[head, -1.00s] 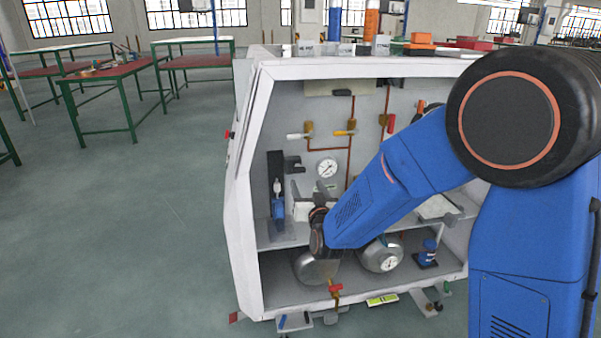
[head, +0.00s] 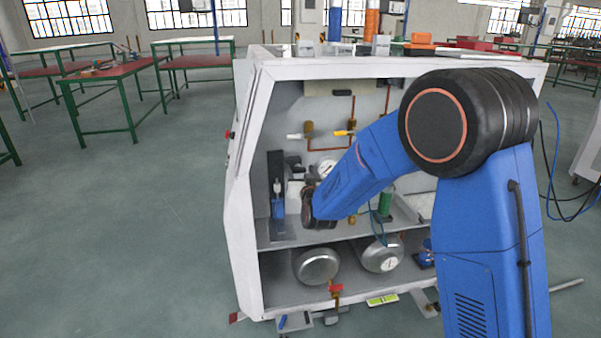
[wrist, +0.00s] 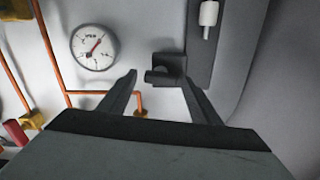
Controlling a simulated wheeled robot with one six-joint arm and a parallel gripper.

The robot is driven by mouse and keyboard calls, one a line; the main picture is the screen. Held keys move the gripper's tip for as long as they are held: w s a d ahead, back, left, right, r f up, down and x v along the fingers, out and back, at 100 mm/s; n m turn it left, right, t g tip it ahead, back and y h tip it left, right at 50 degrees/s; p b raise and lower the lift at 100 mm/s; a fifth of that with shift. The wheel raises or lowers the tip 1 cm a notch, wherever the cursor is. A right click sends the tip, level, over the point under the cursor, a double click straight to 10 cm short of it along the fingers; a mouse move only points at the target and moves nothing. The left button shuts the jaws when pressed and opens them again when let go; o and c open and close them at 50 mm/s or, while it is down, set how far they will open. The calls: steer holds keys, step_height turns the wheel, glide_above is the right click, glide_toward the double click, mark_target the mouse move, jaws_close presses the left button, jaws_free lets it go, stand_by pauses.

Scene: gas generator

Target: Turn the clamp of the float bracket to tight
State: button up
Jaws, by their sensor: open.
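A dark block with a short round stub (wrist: 168,68), which looks like the float bracket and its clamp, is on the grey back panel in the wrist view. It also shows as a dark shape (head: 292,160) in the head view. My gripper (wrist: 159,79) is open, with one finger on each side of the stub in the picture. I cannot tell whether the fingers touch it, and nothing is seen held. In the head view my gripper is at the left part of the cabinet, mostly hidden by my wrist.
A round gauge (wrist: 93,46) and copper pipes (wrist: 100,93) are beside the bracket. A dark upright plate (head: 276,180) with a blue and white fitting stands at the left. Two silver tanks (head: 316,266) sit on the lower shelf. The cabinet's left wall (head: 240,200) is close.

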steer(key=c, duration=1)
steer(key=shift+c, duration=0.2)
steer(key=shift+m, duration=0.3)
steer(key=m, duration=0.3)
steer(key=shift+d+m, duration=0.1)
steer(key=shift+m, duration=0.3)
steer(key=m, duration=0.3)
steer(key=shift+d+f+m, duration=0.1)
steer(key=shift+m, duration=0.2)
steer(key=m, duration=0.4)
steer(key=shift+f, duration=0.1)
steer(key=shift+f+m, duration=0.15)
steer(key=shift+m, duration=1.95)
